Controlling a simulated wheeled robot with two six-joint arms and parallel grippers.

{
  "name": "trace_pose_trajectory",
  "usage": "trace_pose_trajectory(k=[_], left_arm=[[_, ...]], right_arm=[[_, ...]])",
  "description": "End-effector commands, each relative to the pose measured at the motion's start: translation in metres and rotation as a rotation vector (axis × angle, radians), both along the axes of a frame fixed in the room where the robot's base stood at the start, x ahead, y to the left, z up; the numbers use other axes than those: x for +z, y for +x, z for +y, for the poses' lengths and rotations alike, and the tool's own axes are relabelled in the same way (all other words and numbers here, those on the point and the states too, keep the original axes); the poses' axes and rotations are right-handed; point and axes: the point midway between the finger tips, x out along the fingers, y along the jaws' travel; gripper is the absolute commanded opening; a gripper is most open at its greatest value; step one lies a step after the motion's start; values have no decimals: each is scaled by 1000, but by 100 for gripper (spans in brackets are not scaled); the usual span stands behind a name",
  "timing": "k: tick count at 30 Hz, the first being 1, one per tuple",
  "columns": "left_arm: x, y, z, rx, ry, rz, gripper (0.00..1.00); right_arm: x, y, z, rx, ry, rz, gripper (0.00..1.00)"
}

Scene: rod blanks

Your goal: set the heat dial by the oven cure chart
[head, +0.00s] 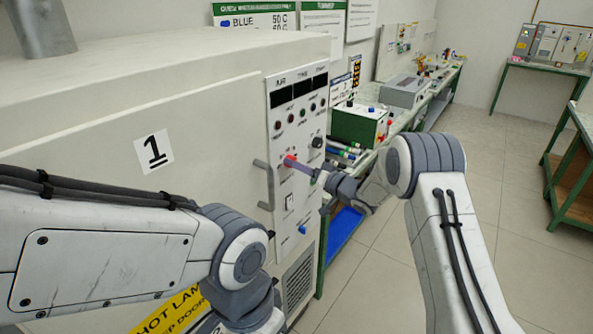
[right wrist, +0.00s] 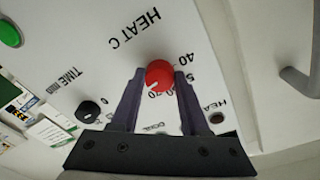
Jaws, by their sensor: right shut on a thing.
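The heat dial (right wrist: 158,74) is a round red knob with a white pointer mark, under the words HEAT C in the right wrist view. Numbers are printed around it, partly hidden by the fingers. My right gripper (right wrist: 158,86) has its two dark fingers on either side of the dial, shut on it. In the head view my right gripper (head: 296,163) reaches the oven's control panel (head: 283,190) at the red dial. The cure chart (head: 255,20) hangs on the wall, with a BLUE 50 C row readable and the rest cut off or hidden. My left gripper is out of view.
A black time knob (right wrist: 90,109) and a green button (right wrist: 10,33) are near the dial. A handle (head: 265,185) sticks out beside the panel. A green box (head: 358,126) and a grey case (head: 403,91) stand on the bench behind.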

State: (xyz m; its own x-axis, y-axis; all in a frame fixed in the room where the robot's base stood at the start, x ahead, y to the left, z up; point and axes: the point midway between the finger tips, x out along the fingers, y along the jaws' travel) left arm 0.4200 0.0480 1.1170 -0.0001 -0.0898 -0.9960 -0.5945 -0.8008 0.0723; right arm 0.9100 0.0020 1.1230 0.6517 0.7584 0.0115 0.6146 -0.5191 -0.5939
Motion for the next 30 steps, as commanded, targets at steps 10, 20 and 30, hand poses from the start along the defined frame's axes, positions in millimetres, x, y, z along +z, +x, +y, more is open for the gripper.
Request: trace_pose_trajectory(k=[10,20,30], left_arm=[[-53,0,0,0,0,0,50],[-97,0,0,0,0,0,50],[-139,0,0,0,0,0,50]], right_arm=[[-7,1,-2,-3,-184,-256,0],[-8,2,-3,-4,-370,-510,0],[-8,3,-3,-4,-560,-771,0]])
